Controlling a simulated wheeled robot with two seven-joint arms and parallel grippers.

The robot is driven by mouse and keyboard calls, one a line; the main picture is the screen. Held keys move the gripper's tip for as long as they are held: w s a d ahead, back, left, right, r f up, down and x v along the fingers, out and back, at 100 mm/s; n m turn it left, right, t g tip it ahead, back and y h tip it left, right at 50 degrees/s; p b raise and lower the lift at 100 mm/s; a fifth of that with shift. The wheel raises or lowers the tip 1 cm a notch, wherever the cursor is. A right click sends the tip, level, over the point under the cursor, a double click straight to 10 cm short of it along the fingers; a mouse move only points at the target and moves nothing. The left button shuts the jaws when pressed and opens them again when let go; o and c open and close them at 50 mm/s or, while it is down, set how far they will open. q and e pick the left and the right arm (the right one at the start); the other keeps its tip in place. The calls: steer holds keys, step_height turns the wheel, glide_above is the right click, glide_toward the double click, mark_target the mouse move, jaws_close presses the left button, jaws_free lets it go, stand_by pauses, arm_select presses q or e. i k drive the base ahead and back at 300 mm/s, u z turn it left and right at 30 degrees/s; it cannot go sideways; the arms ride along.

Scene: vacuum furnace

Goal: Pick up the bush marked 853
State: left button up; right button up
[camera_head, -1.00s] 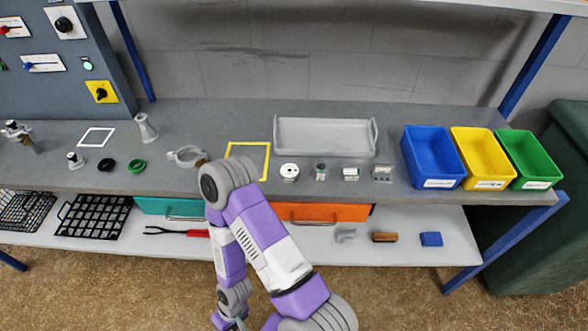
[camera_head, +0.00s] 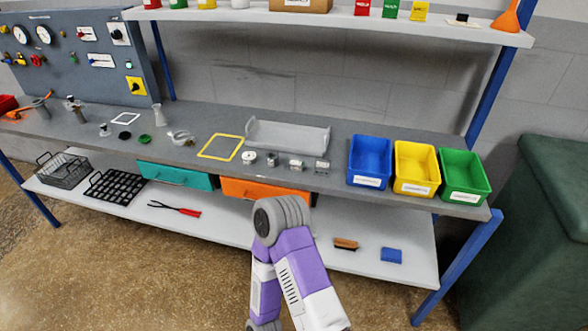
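Several small metal parts stand in a row on the bench, in front of the grey tray (camera_head: 287,148). They are a round pale disc-like part (camera_head: 249,157), a short grey cylinder that looks like a bush (camera_head: 272,159), a small part with a pale face (camera_head: 296,165) and a small blocky part (camera_head: 321,166). Any numbers on them are too small to read, so I cannot tell which is marked 853. One purple and white arm of mine shows at the bottom middle, in front of the bench. Neither of my grippers is in view.
Blue (camera_head: 369,160), yellow (camera_head: 416,168) and green (camera_head: 463,176) bins stand at the bench's right. A yellow square outline (camera_head: 220,147) lies left of the parts. A brush (camera_head: 345,244) and blue block (camera_head: 392,255) lie on the lower shelf. A dark green cabinet (camera_head: 545,240) stands right.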

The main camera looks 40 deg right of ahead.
mark_target(272, 157)
steer(key=z, duration=1.35)
